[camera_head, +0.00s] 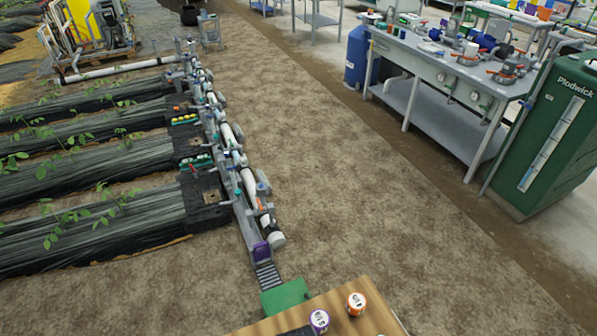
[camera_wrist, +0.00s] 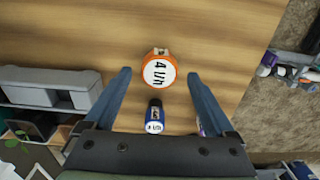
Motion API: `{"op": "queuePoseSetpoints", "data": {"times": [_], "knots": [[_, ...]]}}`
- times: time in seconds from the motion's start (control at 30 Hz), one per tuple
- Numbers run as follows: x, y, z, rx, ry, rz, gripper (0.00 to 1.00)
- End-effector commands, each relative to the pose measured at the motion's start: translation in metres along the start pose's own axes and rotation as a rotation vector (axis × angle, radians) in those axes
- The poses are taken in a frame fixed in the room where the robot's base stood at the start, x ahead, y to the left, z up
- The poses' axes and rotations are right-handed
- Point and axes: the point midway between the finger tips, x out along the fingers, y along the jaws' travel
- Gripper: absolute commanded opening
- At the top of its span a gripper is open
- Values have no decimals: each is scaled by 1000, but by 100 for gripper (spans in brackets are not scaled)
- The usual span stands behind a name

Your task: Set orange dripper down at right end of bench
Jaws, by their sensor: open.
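The orange dripper (camera_wrist: 160,70) has a round white face with dark lettering and an orange rim. In the wrist view it lies on a wooden surface between my fingertips, with a gap to each finger. In the head view the orange dripper (camera_head: 356,303) sits upright on the wooden bench (camera_head: 376,314) at the bottom edge. My gripper (camera_wrist: 158,78) is open and holds nothing; whether its tips are level with the dripper or above it, I cannot tell.
A purple dripper (camera_head: 319,320) is left of the orange one; my finger mostly hides it in the wrist view. A small blue bottle (camera_wrist: 155,116) is close to my palm. A grey pipe manifold (camera_head: 230,150) runs beyond the bench.

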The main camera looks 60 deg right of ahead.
Motion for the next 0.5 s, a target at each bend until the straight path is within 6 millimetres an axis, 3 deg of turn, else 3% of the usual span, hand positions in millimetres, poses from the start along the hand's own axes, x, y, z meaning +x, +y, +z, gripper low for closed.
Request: {"op": "queuePoseSetpoints", "data": {"times": [0.2, 0.5], "knots": [[-49, -2, 0, 1, 0, -5, 89], [-86, 0, 0, 0, 0, 0, 89]]}}
